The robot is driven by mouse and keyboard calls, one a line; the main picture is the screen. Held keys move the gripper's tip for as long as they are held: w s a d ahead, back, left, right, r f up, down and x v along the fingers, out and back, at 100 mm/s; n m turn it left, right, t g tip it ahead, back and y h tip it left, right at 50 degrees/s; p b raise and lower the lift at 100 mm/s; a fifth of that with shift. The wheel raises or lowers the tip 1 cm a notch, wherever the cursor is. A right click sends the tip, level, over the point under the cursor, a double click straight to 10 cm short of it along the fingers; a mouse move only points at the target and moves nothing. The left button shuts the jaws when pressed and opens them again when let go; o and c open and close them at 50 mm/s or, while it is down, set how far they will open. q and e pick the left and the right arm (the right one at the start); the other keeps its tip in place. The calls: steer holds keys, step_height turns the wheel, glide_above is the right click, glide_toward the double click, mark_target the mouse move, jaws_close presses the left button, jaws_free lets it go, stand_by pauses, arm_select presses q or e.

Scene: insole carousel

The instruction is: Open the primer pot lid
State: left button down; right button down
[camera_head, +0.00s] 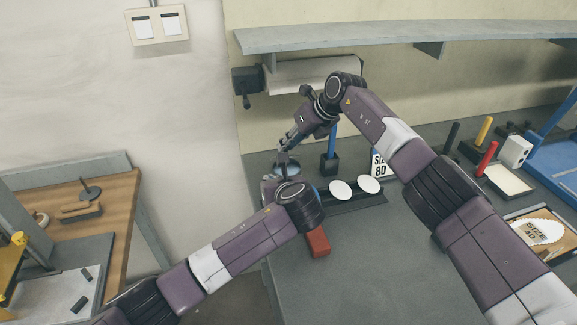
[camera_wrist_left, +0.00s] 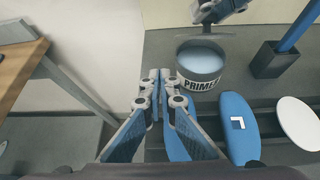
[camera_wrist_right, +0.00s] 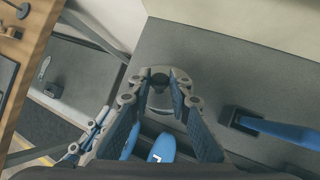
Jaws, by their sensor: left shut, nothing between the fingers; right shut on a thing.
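The lid (camera_wrist_left: 230,36) is a thin grey disc just above the pot's rim. My right gripper (camera_head: 284,149) is shut on the lid's knob, and in the right wrist view its fingertips (camera_wrist_right: 160,76) close around the dark knob. My left gripper (camera_head: 268,182) is shut and empty beside the pot; its fingertips (camera_wrist_left: 160,76) show left of the pot.
Blue insoles, one marked "L" (camera_wrist_left: 238,125), and white oval pads (camera_head: 369,185) lie in front of the pot. A black holder with a blue-handled tool (camera_head: 330,164) stands to its right. A red block (camera_head: 317,241) lies nearer. The worktop's middle is clear.

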arm_select(q)
steer(key=s+d+r+t, duration=0.2)
steer(key=s+d+r, duration=0.2)
steer(key=d, duration=0.3)
steer(key=x, duration=1)
steer(key=shift+w+d+f, duration=0.1)
steer(key=shift+f, duration=0.05)
steer(key=shift+w+r, duration=0.45)
steer(key=shift+r, duration=0.35)
steer(key=shift+w, duration=0.1)
arm_select(e)
steer(key=c, duration=1.8)
jaws_free()
steer(key=shift+f, duration=0.15)
arm_select(q)
steer(key=shift+f, duration=0.1)
